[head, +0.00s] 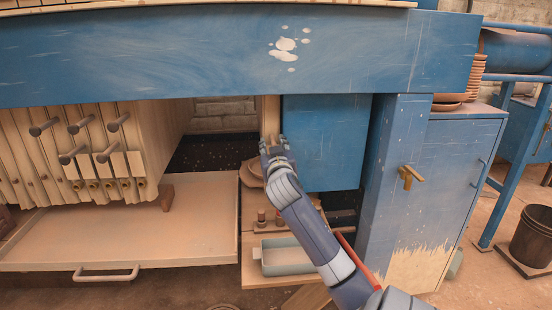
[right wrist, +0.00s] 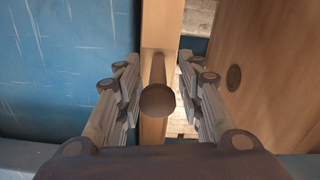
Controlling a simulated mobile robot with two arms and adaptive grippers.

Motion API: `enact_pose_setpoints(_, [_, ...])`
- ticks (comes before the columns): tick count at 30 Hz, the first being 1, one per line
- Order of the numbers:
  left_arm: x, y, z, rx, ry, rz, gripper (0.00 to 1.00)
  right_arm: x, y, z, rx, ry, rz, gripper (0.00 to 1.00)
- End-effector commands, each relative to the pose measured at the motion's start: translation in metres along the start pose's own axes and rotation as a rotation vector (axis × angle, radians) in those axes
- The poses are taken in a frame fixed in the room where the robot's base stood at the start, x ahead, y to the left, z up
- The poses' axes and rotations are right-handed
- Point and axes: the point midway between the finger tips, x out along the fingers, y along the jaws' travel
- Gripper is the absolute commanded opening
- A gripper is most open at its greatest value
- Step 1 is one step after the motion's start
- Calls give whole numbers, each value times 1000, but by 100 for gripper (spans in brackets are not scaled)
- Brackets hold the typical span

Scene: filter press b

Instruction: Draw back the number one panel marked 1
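A narrow pale wooden panel (head: 268,115) stands upright beside the blue block, apart from the stack of panels at left. I see no number on it. My right gripper (head: 274,146) is in front of this panel. In the right wrist view my right gripper (right wrist: 158,75) is open, its fingers on both sides of a round brown handle peg (right wrist: 157,100) that sticks out from the panel's edge (right wrist: 155,25). A gap shows between the peg and each finger. My left gripper is out of view.
The stack of wooden panels (head: 75,150) with several pegs stands at left above a wide wooden tray (head: 120,255). The blue block (head: 325,130) is close at right of my gripper. A blue beam (head: 200,60) runs above. A green dish (head: 285,263) sits on a low shelf.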

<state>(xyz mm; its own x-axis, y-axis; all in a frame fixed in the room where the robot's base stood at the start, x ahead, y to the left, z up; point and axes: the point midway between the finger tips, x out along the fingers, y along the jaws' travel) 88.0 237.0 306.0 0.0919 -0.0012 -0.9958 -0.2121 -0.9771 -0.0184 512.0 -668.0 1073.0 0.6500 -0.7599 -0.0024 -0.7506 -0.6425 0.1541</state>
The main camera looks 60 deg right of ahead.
Motion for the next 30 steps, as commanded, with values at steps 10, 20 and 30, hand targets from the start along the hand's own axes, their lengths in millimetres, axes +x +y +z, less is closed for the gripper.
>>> enact_pose_setpoints(10, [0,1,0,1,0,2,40,-66,-2,2,1,-3,-3,35])
enact_pose_setpoints(20, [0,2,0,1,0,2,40,-102,-2,2,-2,-5,-2,35])
enact_pose_setpoints(30, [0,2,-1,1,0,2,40,-104,-2,2,-2,-4,-1,35])
